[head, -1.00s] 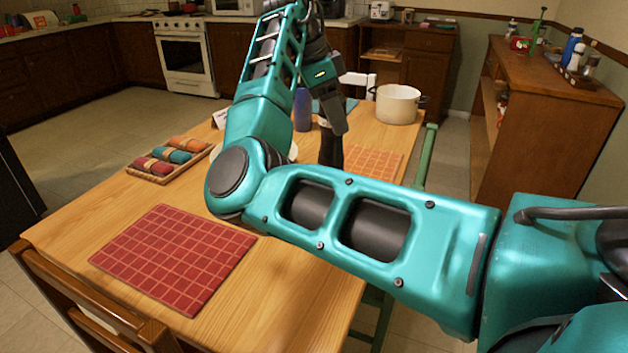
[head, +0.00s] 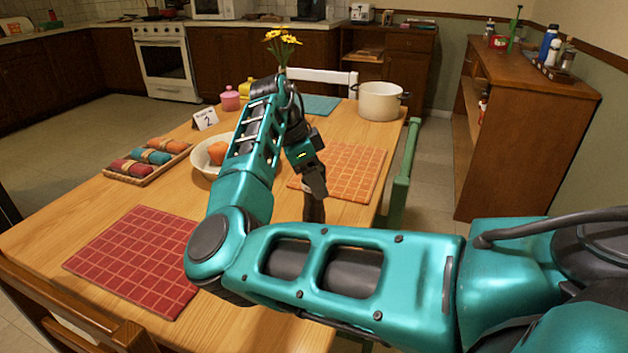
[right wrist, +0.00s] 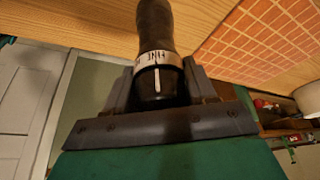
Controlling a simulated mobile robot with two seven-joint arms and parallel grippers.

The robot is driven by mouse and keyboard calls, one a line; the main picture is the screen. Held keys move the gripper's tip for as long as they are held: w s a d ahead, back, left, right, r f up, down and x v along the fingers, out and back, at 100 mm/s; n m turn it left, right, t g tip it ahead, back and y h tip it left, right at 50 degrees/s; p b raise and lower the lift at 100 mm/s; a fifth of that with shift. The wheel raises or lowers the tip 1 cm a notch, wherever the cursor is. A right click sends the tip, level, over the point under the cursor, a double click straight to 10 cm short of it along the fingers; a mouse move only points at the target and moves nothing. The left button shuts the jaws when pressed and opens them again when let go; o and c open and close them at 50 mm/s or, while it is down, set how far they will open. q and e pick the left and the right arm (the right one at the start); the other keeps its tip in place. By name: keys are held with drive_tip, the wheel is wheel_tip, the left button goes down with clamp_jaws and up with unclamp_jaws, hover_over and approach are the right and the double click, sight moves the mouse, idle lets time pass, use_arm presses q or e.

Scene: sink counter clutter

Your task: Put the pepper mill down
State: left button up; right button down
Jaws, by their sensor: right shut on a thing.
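The pepper mill (head: 314,209) is dark and slim. In the head view it hangs below my right gripper (head: 315,184), over the near right part of the wooden table, in front of the orange placemat. In the right wrist view the mill (right wrist: 155,28) has a pale band with lettering, and the fingers of my right gripper (right wrist: 160,82) are shut on it around that band. The mill looks about upright. I cannot tell whether its foot touches the table, as my own forearm hides the spot. My left gripper is not in view.
The orange placemat (head: 352,172) lies just behind the mill. A white pot (head: 379,103) stands at the far right corner. A bowl (head: 203,160) and a tray of napkins (head: 140,176) are to the left. The red placemat (head: 133,258) is bare. A green chair (head: 402,175) is at the right edge.

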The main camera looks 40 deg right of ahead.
drive_tip(key=shift+c, duration=1.8)
unclamp_jaws()
drive_tip(key=p+v, duration=0.2)
drive_tip(key=v, duration=1)
drive_tip(key=shift+r, duration=0.1)
